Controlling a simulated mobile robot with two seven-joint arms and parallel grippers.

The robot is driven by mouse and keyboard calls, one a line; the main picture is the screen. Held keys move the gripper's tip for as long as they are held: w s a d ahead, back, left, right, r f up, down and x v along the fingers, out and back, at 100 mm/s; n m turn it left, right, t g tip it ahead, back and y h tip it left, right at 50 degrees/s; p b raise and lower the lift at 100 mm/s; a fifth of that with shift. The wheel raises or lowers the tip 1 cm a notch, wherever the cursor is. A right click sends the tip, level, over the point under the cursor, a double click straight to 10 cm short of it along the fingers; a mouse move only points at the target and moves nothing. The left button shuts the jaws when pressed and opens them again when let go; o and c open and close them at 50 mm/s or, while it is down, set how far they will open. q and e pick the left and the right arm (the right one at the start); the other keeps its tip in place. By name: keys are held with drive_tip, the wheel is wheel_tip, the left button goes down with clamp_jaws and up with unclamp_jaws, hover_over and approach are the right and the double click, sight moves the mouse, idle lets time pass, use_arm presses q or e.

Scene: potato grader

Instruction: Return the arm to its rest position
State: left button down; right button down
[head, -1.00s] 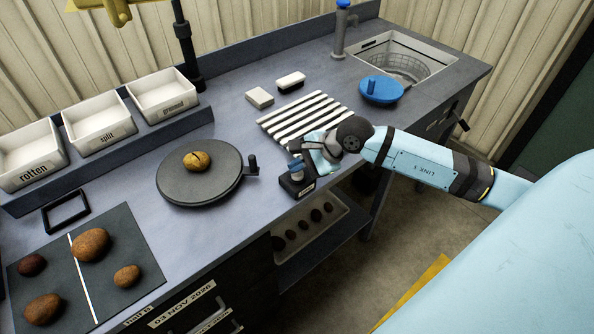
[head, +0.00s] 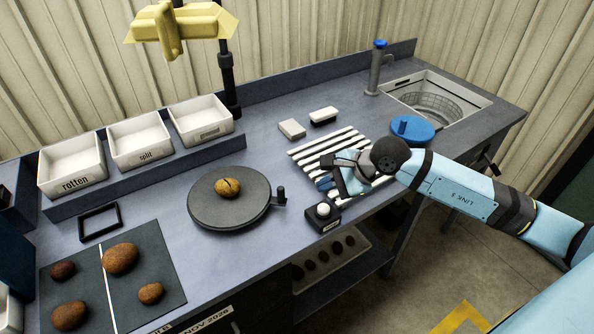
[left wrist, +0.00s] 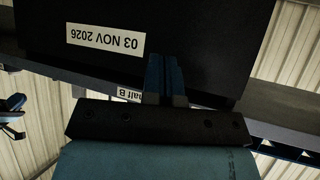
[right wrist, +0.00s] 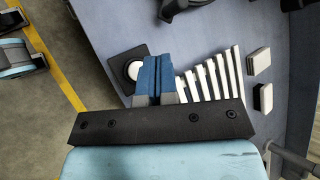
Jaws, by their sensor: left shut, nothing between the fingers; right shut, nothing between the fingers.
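My right arm comes in from the right in the head view. Its gripper (head: 328,184) is shut and empty, above the bench between the striped rack (head: 318,150) and the small black box with a white button (head: 323,212). In the right wrist view the blue fingers (right wrist: 155,75) are together, with the button box (right wrist: 128,68) just beyond them. My left gripper is not in the head view. In the left wrist view its fingers (left wrist: 164,75) are shut and empty, in front of a dark panel with a date label (left wrist: 105,39).
A split potato (head: 228,187) lies on the round turntable (head: 215,212). Several potatoes lie on the dark mat (head: 170,285) at front left. White bins (head: 72,165) line the back. A blue lid (head: 412,130) is near the sink basin (head: 440,95). Floor is clear at lower right.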

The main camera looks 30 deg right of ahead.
drive_tip(key=shift+a, duration=0.1)
drive_tip(key=s+a+r+m+t+y+p, duration=0.1)
drive_tip(key=s+a+m+t+y+p, duration=0.3)
drive_tip(key=a+m+y, duration=0.75)
drive_tip(key=s+f+n+h+p, duration=0.1)
drive_tip(key=s+f+n+h, duration=0.6)
drive_tip(key=n, duration=0.9)
drive_tip(key=s+f+n+h+p, duration=0.1)
drive_tip(key=s+f+n+h, duration=0.5)
drive_tip(key=n, duration=1)
wheel_tip(320, 180, down, 4)
drive_tip(key=shift+s+r+h+p, duration=0.1)
drive_tip(key=shift+s+h+p, duration=0.3)
drive_tip(key=shift+h, duration=0.65)
drive_tip(key=shift+d+t, duration=0.1)
drive_tip(key=shift+t, duration=0.2)
